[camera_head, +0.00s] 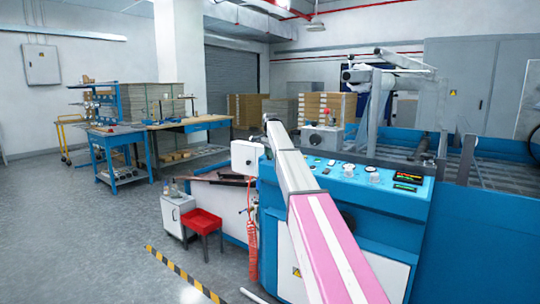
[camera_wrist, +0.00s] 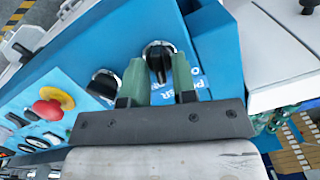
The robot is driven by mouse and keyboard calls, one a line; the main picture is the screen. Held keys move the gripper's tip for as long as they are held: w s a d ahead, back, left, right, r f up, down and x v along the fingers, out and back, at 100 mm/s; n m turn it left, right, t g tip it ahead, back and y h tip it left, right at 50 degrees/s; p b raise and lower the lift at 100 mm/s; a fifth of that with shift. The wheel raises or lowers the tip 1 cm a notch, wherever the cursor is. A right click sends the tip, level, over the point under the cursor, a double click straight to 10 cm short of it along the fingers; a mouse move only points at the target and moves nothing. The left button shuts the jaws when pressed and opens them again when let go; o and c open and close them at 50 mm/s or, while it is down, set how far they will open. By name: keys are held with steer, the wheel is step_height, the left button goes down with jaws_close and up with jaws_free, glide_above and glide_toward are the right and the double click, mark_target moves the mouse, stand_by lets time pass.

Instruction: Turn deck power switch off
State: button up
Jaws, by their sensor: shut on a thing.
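The power switch (camera_wrist: 157,50) is a black rotary knob with a silver ring on a blue panel in the wrist view. Partly hidden white lettering, in which "POWER" can be read, is beside it. My gripper (camera_wrist: 158,70) has its two green fingers on either side of the knob's handle and is shut on it. The handle points roughly along the fingers; which setting it marks cannot be read. In the head view my arm reaches over the blue machine console (camera_head: 385,190), and the switch and fingertips cannot be made out.
A second black knob (camera_wrist: 103,84) and a red emergency button (camera_wrist: 55,97) on a yellow base sit left of the switch in the wrist view. A white box (camera_head: 247,157) is at the console's left end.

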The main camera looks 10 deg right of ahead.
steer(key=n, duration=0.4)
steer(key=shift+w+a+n+g+h, duration=0.1)
steer(key=shift+w+n+g+h, duration=0.05)
steer(key=shift+n+g+h, duration=0.2)
steer(key=n, duration=0.4)
steer(key=shift+a+n+g+h, duration=0.1)
steer(key=shift+n+g+h, duration=0.15)
steer(key=shift+h, duration=0.1)
steer(key=o, duration=0.6)
steer(key=shift+o, duration=0.2)
step_height(320, 180, up, 11)
steer(key=a, duration=0.1)
steer(key=shift+w, duration=0.15)
steer(key=shift+a+f, duration=0.1)
steer(key=shift+f, duration=0.05)
